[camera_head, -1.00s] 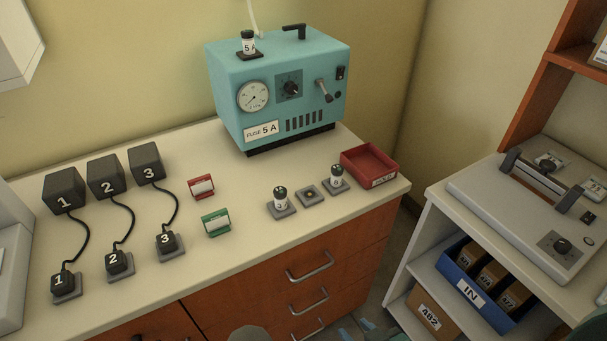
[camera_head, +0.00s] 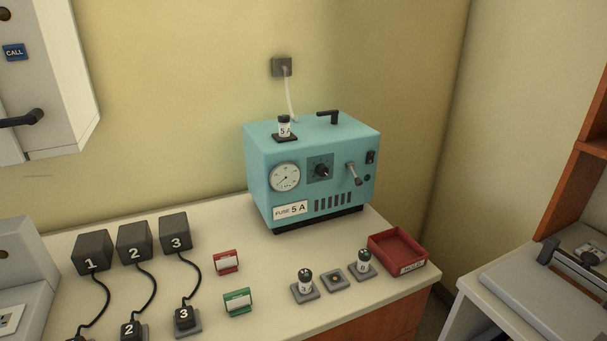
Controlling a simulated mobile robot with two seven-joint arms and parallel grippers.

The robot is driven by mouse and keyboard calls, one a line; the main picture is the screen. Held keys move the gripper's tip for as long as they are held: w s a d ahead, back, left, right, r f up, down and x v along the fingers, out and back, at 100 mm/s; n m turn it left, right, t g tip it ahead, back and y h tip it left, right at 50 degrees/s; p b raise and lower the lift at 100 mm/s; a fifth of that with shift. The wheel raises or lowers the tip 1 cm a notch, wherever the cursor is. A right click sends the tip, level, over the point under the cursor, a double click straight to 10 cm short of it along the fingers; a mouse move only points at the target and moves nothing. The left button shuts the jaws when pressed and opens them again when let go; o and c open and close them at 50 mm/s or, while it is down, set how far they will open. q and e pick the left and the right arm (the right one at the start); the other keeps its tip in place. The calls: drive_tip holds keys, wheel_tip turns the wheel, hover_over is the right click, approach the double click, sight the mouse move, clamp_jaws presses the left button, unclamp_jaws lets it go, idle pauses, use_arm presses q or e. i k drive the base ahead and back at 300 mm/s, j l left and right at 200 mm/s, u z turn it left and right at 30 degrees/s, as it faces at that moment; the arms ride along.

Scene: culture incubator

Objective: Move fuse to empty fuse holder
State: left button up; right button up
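A teal incubator (camera_head: 265,150) labelled "FUSE 5 A" stands at the back of the counter. A fuse (camera_head: 284,127) marked "5 A" sits upright in a dark holder on its top. On the counter in front, a fuse (camera_head: 305,282) stands in a grey square holder at left. Another fuse (camera_head: 363,261) stands in a holder at right. Their markings are too small to read. Between them is an empty square fuse holder (camera_head: 334,280). Neither of my grippers shows in this view.
A red tray (camera_head: 421,264) with a label stands right of the fuses. A red card stand (camera_head: 226,262) and a green one (camera_head: 238,302) are left of them. Black numbered boxes with cables (camera_head: 134,241) fill the left counter. A white wall cabinet (camera_head: 60,90) hangs upper left.

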sight(283, 120)
drive_tip(key=i+l, duration=0.1)
drive_tip(key=l, duration=0.45)
drive_tip(key=i+l, duration=0.1)
drive_tip(key=l, duration=0.45)
drive_tip(key=u, duration=1.65)
